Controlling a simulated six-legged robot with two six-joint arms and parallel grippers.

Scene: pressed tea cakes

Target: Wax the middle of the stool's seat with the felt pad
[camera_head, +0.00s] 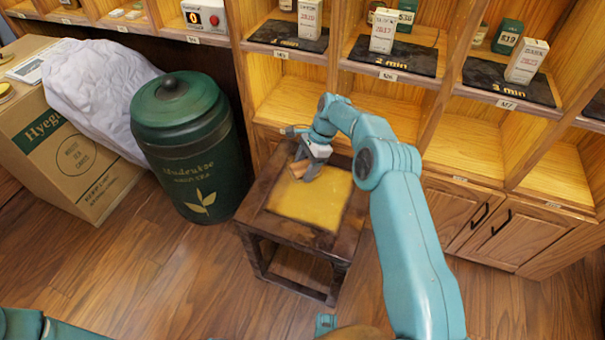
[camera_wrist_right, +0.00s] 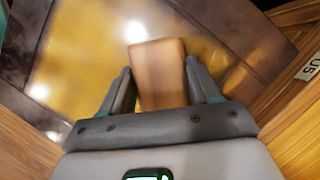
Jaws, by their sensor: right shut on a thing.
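The stool (camera_head: 250,222) is dark wood and stands on the floor in front of the shelves. The middle of its seat (camera_head: 312,207) is a glossy yellow-gold square inside a dark frame. My right gripper (camera_head: 304,170) is over the back left part of that square. It is shut on the felt pad (camera_head: 297,168), whose wooden block shows between the fingers in the right wrist view (camera_wrist_right: 158,75). The pad's felt underside is hidden, and I cannot tell whether it touches the seat. My left gripper is out of view.
A dark green tea canister (camera_head: 192,150) stands close left of the stool. A cardboard box (camera_head: 75,145) with a white cloth (camera_head: 95,85) is further left. Wooden shelves with cartons rise behind, above cabinet doors (camera_head: 490,225). The floor in front is clear.

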